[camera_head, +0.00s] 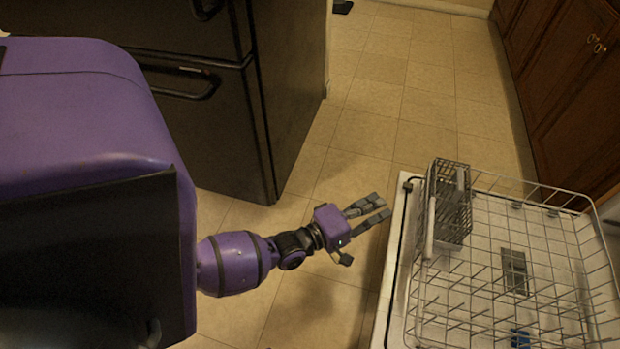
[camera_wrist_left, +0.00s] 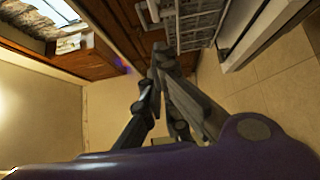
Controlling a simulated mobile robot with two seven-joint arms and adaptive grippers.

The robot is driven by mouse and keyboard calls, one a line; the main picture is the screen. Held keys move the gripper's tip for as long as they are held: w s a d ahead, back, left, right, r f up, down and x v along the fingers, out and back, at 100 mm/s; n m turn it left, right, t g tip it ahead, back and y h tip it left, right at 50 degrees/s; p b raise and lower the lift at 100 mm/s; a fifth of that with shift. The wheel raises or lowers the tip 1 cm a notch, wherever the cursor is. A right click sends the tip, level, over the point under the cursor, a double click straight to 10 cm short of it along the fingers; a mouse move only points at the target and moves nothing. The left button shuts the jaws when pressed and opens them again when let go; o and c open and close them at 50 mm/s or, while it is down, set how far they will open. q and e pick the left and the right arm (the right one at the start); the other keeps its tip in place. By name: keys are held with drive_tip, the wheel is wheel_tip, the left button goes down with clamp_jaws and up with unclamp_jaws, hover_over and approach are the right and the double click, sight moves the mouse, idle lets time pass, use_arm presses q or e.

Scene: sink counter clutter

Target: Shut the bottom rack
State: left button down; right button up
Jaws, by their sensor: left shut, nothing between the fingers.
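The bottom rack (camera_head: 480,285) is a grey wire dishwasher rack at the lower right in the head view, pulled out over the open dishwasher door (camera_head: 392,290). A cutlery basket (camera_head: 453,205) stands at its left end. Part of the rack also shows at the top of the left wrist view (camera_wrist_left: 200,25). My left gripper (camera_head: 382,213) is shut and empty. It is left of the door's edge and the rack, apart from both in the head view. In the left wrist view its fingertips (camera_wrist_left: 162,62) come together below the rack. My right gripper is not in view.
A dark refrigerator (camera_head: 215,120) with handles stands at the upper left. Brown wooden cabinets (camera_head: 565,80) line the upper right. A small blue item (camera_head: 520,337) is in the rack near the bottom edge.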

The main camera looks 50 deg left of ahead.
use_arm(q)
drive_tip(key=w+d+b, duration=0.2)
drive_tip(key=w+d, duration=0.2)
drive_tip(key=w, duration=0.3)
drive_tip(key=shift+w+d, duration=0.2)
drive_tip(key=shift+w, duration=0.2)
drive_tip(key=shift+w+d, duration=0.1)
drive_tip(key=shift+d, duration=0.05)
